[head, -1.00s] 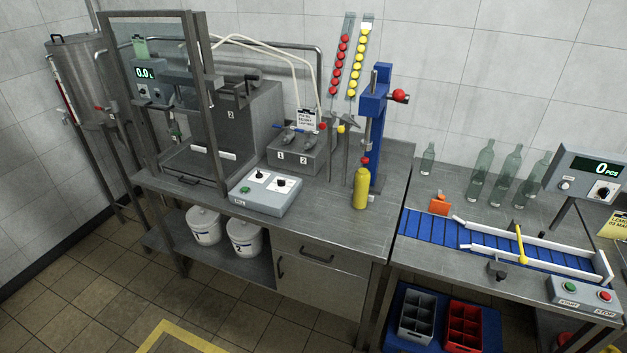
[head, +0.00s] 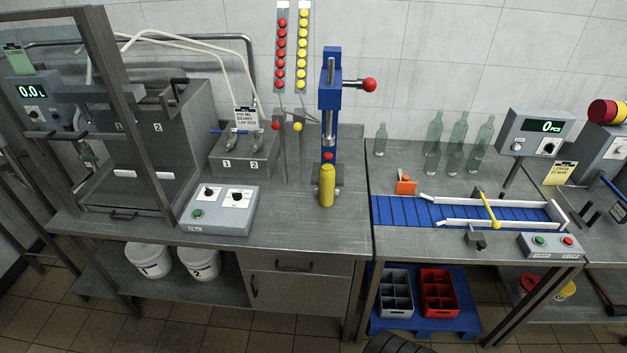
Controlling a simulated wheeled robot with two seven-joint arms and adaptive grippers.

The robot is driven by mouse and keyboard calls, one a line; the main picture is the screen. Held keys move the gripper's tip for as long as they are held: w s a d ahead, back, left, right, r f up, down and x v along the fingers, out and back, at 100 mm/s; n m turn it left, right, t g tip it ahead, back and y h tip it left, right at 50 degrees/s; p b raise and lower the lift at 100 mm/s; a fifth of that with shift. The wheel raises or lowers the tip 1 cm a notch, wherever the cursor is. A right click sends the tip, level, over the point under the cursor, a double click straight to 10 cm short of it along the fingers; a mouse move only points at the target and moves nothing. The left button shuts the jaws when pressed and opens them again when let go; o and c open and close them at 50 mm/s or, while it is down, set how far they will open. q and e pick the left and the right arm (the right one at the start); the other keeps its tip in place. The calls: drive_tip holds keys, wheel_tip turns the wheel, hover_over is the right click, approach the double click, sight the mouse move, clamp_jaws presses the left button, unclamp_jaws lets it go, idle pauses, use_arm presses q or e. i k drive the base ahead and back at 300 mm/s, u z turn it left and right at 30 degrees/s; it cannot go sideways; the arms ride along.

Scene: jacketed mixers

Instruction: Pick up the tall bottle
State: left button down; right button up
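Several clear green glass bottles stand upright at the back of the right-hand table. One tall glass bottle (head: 457,142) is in the middle of the group, with another (head: 433,140) to its left and another (head: 482,140) to its right. A shorter glass bottle (head: 380,140) stands apart at the left. I cannot tell from the frames which is the tall bottle of the task.
A blue conveyor (head: 410,211) with white rails lies in front of the glass bottles. A counter display (head: 535,133) stands right of them. A control box (head: 219,209) is on the left bench. Grey (head: 397,306) and red (head: 438,307) crates sit low under the conveyor table.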

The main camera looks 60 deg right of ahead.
sight(327, 172)
drive_tip(key=z, duration=0.35)
drive_tip(key=i, duration=0.65)
drive_tip(key=z, duration=0.55)
